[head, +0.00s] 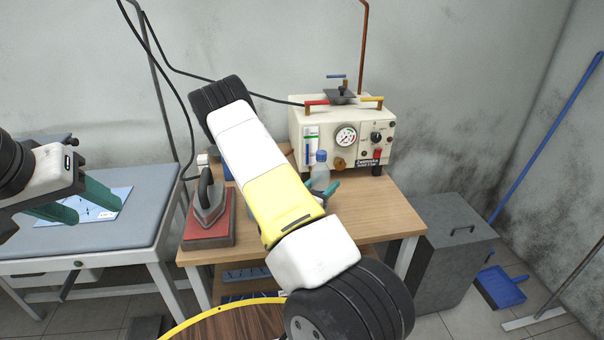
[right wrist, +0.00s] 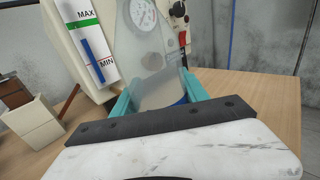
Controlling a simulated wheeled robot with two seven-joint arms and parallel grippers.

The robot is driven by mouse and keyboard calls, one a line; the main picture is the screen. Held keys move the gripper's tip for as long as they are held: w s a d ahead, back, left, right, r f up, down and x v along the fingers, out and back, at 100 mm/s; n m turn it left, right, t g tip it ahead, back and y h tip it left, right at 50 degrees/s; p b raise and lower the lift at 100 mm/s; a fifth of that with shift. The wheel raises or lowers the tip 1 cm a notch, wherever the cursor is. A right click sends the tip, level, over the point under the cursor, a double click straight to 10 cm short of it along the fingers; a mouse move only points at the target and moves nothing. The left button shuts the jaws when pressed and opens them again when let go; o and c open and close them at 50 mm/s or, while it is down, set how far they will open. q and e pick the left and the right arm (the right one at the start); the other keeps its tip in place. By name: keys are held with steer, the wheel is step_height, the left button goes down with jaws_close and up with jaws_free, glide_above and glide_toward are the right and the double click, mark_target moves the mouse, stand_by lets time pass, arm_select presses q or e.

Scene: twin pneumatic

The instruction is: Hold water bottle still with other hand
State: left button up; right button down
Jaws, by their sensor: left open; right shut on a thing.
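The water bottle (head: 321,172) is translucent with a blue cap and stands upright on the wooden table, in front of the cream machine. In the right wrist view the clear bottle (right wrist: 152,88) fills the space between the teal fingers of my right gripper (right wrist: 158,96), which is shut on it. In the head view my right arm hides part of the right gripper (head: 322,188) and the bottle's left side. My left gripper (head: 72,205) is open and empty at the far left, over the grey ironing board, well away from the bottle.
The cream machine (head: 361,125) with gauge and valves stands behind the bottle. An iron (head: 209,200) rests on a red pad at the table's left. A grey cabinet (head: 455,250) is right of the table (head: 385,215). The ironing board (head: 140,215) is at left.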

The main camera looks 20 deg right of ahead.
steer(key=shift+f, duration=0.1)
steer(key=c, duration=0.6)
jaws_free()
steer(key=shift+a, duration=0.1)
steer(key=v, duration=1.2)
